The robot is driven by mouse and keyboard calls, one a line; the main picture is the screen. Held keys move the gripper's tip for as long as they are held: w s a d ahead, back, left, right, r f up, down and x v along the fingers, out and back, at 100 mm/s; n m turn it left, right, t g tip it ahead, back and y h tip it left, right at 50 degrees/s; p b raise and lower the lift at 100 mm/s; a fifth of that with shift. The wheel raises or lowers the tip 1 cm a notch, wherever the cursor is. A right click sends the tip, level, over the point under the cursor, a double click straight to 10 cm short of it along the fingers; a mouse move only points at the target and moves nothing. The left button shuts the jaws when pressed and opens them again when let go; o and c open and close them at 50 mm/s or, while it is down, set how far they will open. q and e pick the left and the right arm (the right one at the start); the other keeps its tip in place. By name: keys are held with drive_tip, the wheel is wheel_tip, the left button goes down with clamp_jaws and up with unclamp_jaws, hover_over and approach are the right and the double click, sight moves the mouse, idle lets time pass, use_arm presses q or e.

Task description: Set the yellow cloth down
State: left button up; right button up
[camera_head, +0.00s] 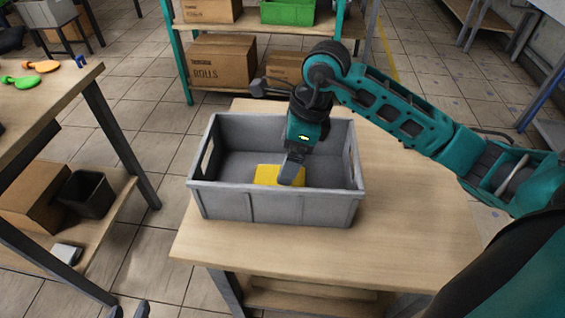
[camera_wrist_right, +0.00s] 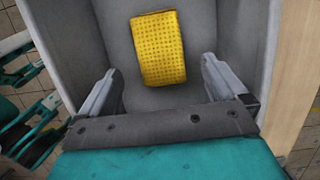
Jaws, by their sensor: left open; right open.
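The yellow cloth (camera_head: 266,174) lies inside the grey crate (camera_head: 275,206) on the table. In the right wrist view the cloth (camera_wrist_right: 159,48) is a folded, dotted rectangle on the crate floor, slightly tilted. My right gripper (camera_head: 292,170) reaches down into the crate, and one finger hides part of the cloth in the head view. In the wrist view its fingers (camera_wrist_right: 160,66) are spread wide, one on each side of the cloth's near part, with gaps between.
The wooden table (camera_head: 410,212) is bare right of the crate. A workbench (camera_head: 35,105) on the left holds orange and green balloon-shaped items (camera_head: 40,66). A black bin (camera_head: 86,194) stands on its lower shelf. A shelf behind holds cardboard boxes (camera_head: 222,62) and a green crate (camera_head: 288,12).

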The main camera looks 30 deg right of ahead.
drive_tip(key=v, duration=0.6)
drive_tip(key=shift+r+p, duration=0.15)
drive_tip(key=shift+p, duration=0.25)
drive_tip(key=shift+s, duration=0.1)
